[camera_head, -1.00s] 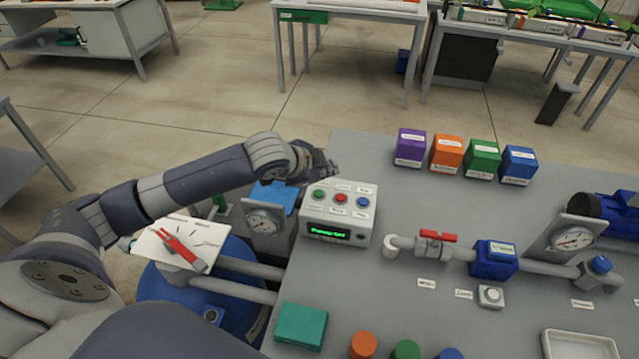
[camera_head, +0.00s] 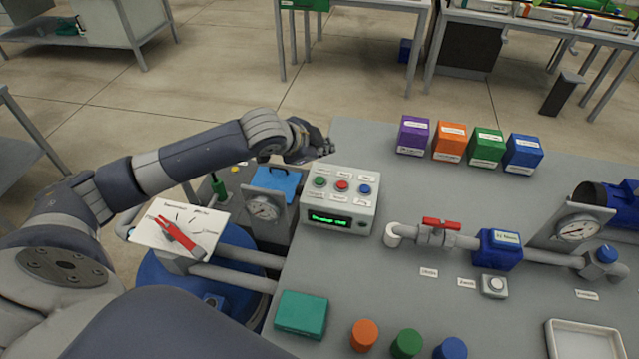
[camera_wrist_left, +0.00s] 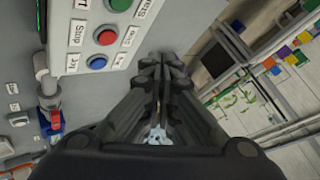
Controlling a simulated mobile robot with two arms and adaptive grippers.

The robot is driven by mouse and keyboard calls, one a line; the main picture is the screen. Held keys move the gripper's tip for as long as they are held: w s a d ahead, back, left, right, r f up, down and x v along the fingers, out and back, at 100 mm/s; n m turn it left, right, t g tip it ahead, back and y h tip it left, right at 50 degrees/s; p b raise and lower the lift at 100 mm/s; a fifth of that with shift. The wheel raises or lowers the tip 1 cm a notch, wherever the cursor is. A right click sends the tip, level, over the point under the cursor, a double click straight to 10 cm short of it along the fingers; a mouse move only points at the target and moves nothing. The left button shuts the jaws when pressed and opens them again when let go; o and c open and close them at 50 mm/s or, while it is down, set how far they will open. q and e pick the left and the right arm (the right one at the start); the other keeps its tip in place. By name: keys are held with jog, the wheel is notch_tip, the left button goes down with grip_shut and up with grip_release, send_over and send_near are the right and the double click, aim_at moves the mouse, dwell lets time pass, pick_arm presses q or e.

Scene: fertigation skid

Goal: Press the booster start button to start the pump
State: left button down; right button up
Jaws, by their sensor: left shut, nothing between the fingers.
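The grey control box (camera_head: 312,207) stands on the table's left part, with a green button (camera_head: 319,182), a red button (camera_head: 342,186) and a blue button (camera_head: 364,190) on its sloped top. Its small display (camera_head: 328,219) shows green text that seems to read "Pump: Off". My left gripper (camera_head: 328,148) is shut and empty, just beyond the box's far edge and apart from the buttons. In the left wrist view, the closed fingers (camera_wrist_left: 160,62) point past the button panel, which lies to their left with the blue button (camera_wrist_left: 96,62) nearest. My right gripper does not show.
Purple, orange, green and blue blocks (camera_head: 412,136) stand at the back. A teal block (camera_head: 301,314) lies in front. The table between box and blocks is clear.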

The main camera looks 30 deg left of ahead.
pick_arm(q)
jog(key=b, duration=0.5)
send_over(322, 182)
notch_tip(322, 182, down, 6)
jog(key=shift+s+r, duration=0.1)
jog(key=shift+f+b, duration=0.4)
jog(key=shift+f, duration=0.3)
dwell(0.5)
jog(key=shift+f, duration=0.35)
